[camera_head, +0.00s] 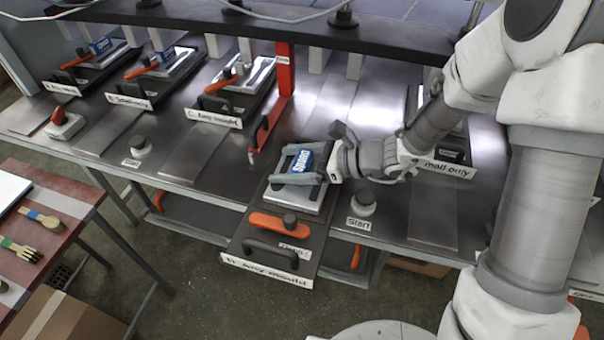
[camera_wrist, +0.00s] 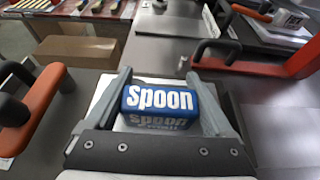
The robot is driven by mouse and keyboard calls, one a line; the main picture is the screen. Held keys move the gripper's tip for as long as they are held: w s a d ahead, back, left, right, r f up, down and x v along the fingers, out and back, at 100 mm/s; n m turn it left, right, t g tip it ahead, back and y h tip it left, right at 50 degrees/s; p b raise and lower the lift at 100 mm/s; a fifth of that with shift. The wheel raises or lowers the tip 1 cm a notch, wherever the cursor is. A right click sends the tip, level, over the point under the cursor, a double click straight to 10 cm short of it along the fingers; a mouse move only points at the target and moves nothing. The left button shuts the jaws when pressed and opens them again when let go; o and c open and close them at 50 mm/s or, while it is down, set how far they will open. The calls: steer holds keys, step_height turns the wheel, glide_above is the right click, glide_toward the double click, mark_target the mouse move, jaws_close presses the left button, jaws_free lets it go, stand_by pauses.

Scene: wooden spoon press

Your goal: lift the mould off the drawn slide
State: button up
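The drawn slide (camera_head: 318,203) sticks out over the front edge of the steel bench. On it sits the pale metal mould (camera_head: 295,197) with a blue block lettered "Spoon" (camera_head: 303,162) on top. The block also shows in the wrist view (camera_wrist: 160,103). My gripper (camera_head: 296,165) reaches in from the right, with one finger on each side of the block. In the wrist view, the fingers (camera_wrist: 160,80) stand apart around the block. Whether either finger touches it is hard to tell. The mould appears to rest on the slide.
An orange handle (camera_head: 283,224) and a dark handle (camera_head: 270,255) stand at the slide's front. A red post (camera_head: 285,70) and a red lever (camera_head: 265,130) are behind and left. The Start button (camera_head: 363,202) is close on the right. A dark beam (camera_head: 260,28) crosses above the bench.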

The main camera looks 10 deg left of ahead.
jaws_close()
steer(key=shift+r, duration=0.1)
